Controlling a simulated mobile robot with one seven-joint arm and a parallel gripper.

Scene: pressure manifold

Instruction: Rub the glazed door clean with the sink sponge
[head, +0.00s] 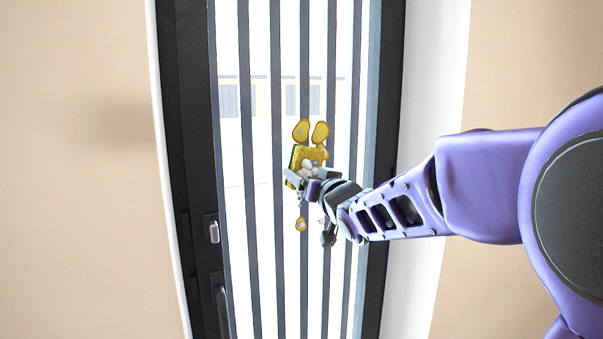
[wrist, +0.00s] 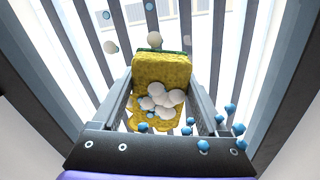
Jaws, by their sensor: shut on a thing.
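The glazed door (head: 233,160) stands ahead, a pale pane crossed by dark vertical bars in a black frame. My gripper (head: 304,175) is shut on the yellow sponge (head: 300,156), which has a green backing. In the wrist view the sponge (wrist: 161,70) sits between both fingers, its green edge at the far side. Two yellow-brown spots (head: 301,130) (head: 320,131) show just above the sponge, and another spot (head: 301,224) shows below the gripper. White blobs (wrist: 160,97) cover part of the sponge's near face. I cannot tell whether the sponge touches the glass.
White and blue balls (wrist: 230,108) are scattered around the gripper in the wrist view. A dark door handle (head: 222,295) and a lock plate (head: 213,230) are at the lower left of the door. Plain beige wall (head: 75,170) lies to the left.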

